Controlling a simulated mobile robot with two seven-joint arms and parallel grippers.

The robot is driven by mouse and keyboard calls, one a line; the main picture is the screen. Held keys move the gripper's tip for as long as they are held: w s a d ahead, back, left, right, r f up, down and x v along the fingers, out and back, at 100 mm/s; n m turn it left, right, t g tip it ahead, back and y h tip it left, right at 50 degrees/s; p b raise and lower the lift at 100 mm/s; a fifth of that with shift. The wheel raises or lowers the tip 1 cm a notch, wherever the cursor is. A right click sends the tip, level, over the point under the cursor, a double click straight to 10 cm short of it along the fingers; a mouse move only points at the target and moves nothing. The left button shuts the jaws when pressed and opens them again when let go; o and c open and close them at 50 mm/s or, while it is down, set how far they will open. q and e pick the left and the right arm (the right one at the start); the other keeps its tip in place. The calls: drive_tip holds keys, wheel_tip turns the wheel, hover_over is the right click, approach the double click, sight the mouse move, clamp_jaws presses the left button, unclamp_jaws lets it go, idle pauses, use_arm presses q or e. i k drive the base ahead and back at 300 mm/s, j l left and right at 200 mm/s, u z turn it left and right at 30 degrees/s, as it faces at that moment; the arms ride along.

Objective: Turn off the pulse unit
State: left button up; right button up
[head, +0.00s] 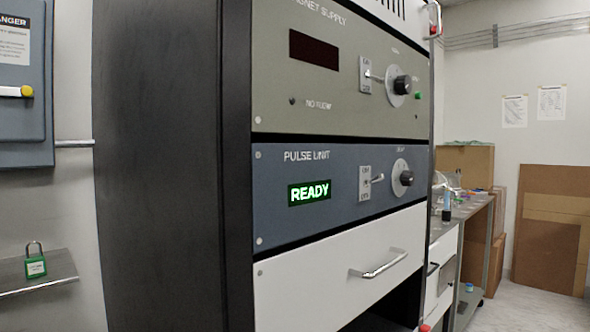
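The pulse unit (330,221) is a blue-grey panel in a black rack, below the magnet supply panel. Its green display (309,193) is lit and reads READY. To the right of the display is a toggle switch (376,179) on a small light plate; its lever sticks out to the right, and I cannot tell its position for sure. A round black knob (406,178) sits right of the switch. Neither of my grippers shows in the head view.
The magnet supply (330,110) above has a dark display, a similar switch and a knob. A white drawer (330,280) with a metal handle is below. A green padlock (35,267) sits on a shelf at left. A workbench (470,208) and cardboard boxes stand right.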

sight(380, 176)
drive_tip(key=i+l+u, duration=0.15)
drive_tip(key=l, duration=0.8)
drive_tip(key=i+l+u, duration=0.15)
drive_tip(key=l, duration=0.85)
drive_tip(key=l+u, duration=0.15)
drive_tip(key=l, duration=0.8)
